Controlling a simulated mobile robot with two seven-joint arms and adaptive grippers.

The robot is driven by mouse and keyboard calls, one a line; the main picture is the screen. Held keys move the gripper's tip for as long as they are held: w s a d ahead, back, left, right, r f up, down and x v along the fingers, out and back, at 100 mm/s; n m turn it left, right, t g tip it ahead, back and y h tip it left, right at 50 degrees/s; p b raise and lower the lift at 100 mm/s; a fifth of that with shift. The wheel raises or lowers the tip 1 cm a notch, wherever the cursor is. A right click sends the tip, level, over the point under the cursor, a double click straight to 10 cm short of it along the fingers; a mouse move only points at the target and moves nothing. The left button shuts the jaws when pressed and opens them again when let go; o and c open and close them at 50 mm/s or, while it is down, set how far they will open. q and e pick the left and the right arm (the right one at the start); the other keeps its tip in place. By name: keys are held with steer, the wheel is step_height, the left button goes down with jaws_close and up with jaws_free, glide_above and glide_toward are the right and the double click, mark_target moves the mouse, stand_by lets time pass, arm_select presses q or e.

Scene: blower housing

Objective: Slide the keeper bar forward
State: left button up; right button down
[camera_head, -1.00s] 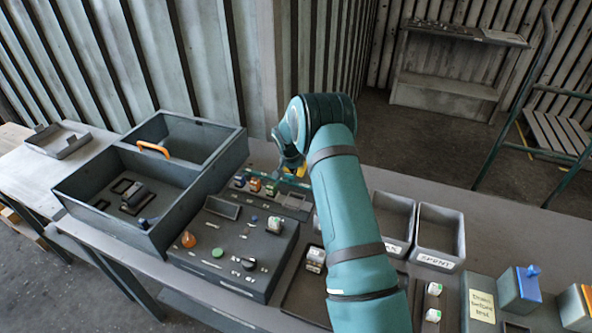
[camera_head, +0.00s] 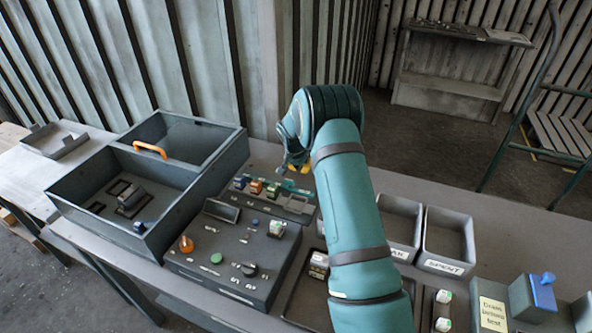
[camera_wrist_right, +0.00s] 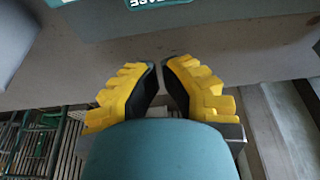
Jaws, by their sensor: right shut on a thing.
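My right gripper (camera_head: 300,168) hangs over the far right of the small rack (camera_head: 297,204) behind the control box; its yellow fingertips are partly hidden by my wrist. A thin teal bar (camera_head: 293,187), which looks like the keeper bar, runs along the rack just below the fingertips. In the right wrist view the yellow fingers (camera_wrist_right: 162,68) with black pads are nearly together at the tips. What lies between them is too thin or hidden to make out; the keeper bar is the closest thing. My left gripper is not in view.
Several coloured blocks (camera_head: 256,187) sit in the rack. The control box (camera_head: 225,262) carries an orange knob (camera_head: 187,244) and a green button (camera_head: 216,258). An open-topped housing (camera_head: 105,215) stands left. A bin marked SPENT (camera_head: 447,266) and another bin (camera_head: 402,250) stand right.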

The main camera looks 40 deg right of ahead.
steer(key=v, duration=1)
steer(key=shift+a, duration=0.2)
steer(key=shift+s+f, duration=0.1)
steer(key=shift+s, duration=0.05)
